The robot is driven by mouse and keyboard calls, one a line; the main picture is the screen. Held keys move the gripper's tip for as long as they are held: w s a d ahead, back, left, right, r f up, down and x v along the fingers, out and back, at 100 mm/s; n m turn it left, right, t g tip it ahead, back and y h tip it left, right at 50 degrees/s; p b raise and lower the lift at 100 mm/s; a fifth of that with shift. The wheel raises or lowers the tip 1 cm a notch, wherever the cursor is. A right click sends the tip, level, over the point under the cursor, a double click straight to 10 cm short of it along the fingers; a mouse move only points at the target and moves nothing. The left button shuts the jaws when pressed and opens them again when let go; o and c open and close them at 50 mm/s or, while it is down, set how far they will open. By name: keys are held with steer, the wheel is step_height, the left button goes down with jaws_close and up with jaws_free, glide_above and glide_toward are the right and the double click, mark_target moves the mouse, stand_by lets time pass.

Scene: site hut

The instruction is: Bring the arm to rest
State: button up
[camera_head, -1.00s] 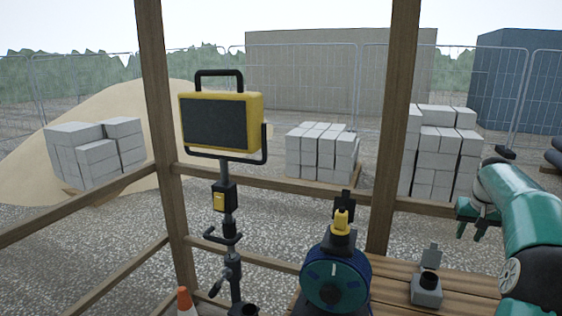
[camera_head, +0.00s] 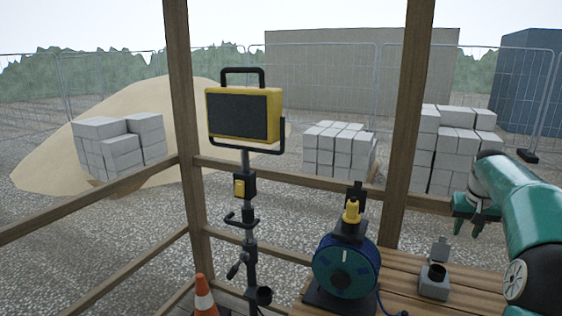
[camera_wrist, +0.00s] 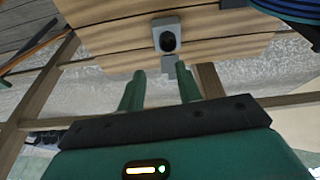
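My green arm comes in from the right edge in the head view, with my gripper (camera_head: 470,226) hanging at its end above and behind the wooden bench. In the wrist view my gripper (camera_wrist: 158,82) shows two green fingers spread apart with nothing between them. It is open and empty. A grey socket box (camera_head: 433,282) with its lid up stands on the bench, below my gripper and apart from it. The socket box also shows in the wrist view (camera_wrist: 157,33), beyond the fingertips.
A blue cable reel (camera_head: 346,266) with a yellow plug on top stands on the bench (camera_head: 470,290). A yellow work light (camera_head: 243,115) stands on a pole left of it. An orange cone (camera_head: 204,294) is at the bottom. Wooden posts and rails frame the hut; block stacks lie outside.

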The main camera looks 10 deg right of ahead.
steer(key=s+a+r+n+t, duration=0.1)
steer(key=s+a+r+n, duration=0.2)
steer(key=a, duration=1)
steer(key=s+a+r, duration=0.3)
steer(key=s+a, duration=0.2)
steer(key=a, duration=0.9)
steer(key=s+a+f+n+t, duration=0.1)
steer(key=s+a+f, duration=0.3)
steer(key=s, duration=0.5)
steer(key=s+a+f+n+y, duration=0.1)
steer(key=s+a+f, duration=0.3)
steer(key=s+a, duration=0.5)
steer(key=shift+s+a+f+t+y, duration=0.2)
steer(key=shift+a+f+t+y, duration=0.1)
steer(key=shift+t, duration=0.1)
